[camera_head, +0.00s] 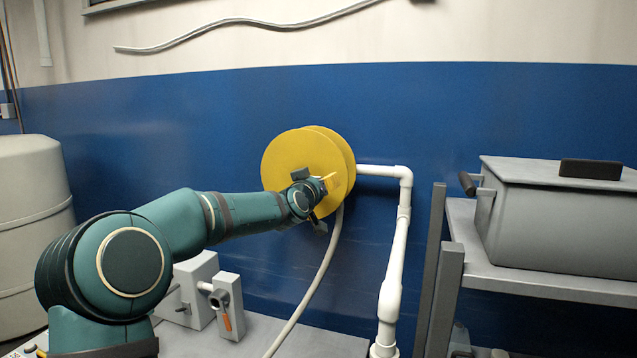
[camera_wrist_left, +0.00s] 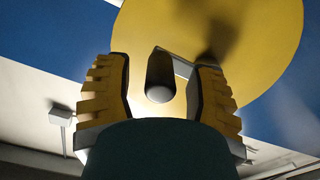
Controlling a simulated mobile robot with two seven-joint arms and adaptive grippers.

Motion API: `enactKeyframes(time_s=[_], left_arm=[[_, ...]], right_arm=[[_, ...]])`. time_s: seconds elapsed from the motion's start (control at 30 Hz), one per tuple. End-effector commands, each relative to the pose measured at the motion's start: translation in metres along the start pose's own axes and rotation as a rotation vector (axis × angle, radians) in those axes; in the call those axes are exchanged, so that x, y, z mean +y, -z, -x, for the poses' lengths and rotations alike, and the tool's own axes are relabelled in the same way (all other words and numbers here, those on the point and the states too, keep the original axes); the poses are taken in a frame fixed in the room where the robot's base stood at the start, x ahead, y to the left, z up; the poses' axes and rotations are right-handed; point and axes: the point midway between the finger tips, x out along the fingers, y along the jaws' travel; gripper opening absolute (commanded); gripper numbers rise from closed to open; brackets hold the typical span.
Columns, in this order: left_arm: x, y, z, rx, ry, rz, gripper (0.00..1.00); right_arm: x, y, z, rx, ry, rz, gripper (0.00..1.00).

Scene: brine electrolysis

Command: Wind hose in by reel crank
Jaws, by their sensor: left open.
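The yellow hose reel (camera_head: 290,155) is mounted in front of the blue wall, with two round flanges. The pale hose (camera_head: 322,262) hangs from it down to the lower surface. My left gripper (camera_head: 322,190) is at the front face of the reel and hides part of it. In the left wrist view, the open left gripper (camera_wrist_left: 164,78) has its two yellow-padded fingers either side of the dark crank handle (camera_wrist_left: 160,76). Gaps show on both sides of the handle. The reel face (camera_wrist_left: 262,60) lies behind it. My right gripper is out of view.
A white pipe (camera_head: 397,250) runs from beside the reel down to the right. A grey box (camera_head: 550,225) stands on a metal shelf (camera_head: 545,285) at right. A pale tank (camera_head: 28,230) is at far left. Grey fittings (camera_head: 196,290) sit below my arm.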

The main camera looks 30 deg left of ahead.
Motion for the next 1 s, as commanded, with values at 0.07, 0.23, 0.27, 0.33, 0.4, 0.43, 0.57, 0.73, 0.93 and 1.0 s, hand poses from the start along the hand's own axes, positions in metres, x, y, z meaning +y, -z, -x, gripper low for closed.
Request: enactKeyframes(time_s=[0.07,0.23,0.27,0.33,0.4,0.43,0.57,0.73,0.93,1.0], left_arm=[[0.0,-0.0005,-0.0011,-0.001,0.0,0.0,0.56],[-0.0001,-0.0005,-0.0009,-0.001,0.0,0.0,0.56],[-0.0001,-0.0005,-0.0009,-0.001,0.0,0.0,0.58],[-0.0001,-0.0004,-0.0008,-0.001,0.0,0.0,0.34],[0.0,-0.0004,-0.0008,-0.001,0.0,0.0,0.09],[0.0,-0.0003,-0.0008,-0.001,0.0,0.0,0.0],[0.0,-0.0002,-0.0007,0.0,0.0,0.0,0.0],[0.0,0.0,-0.0007,0.0,0.0,-0.001,0.0],[-0.0006,-0.0018,-0.0006,0.001,0.0,-0.026,0.0],[-0.0008,-0.0021,-0.0007,0.001,0.0,-0.032,0.0]], right_arm=[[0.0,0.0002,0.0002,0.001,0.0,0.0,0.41],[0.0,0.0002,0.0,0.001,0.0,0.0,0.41],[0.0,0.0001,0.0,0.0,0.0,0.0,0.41],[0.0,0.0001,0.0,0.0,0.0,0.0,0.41],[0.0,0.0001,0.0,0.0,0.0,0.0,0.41],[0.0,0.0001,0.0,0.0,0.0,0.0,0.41],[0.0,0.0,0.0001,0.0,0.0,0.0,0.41],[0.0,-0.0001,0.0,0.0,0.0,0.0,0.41],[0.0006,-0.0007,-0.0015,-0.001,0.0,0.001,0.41],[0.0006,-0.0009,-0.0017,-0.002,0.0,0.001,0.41]])
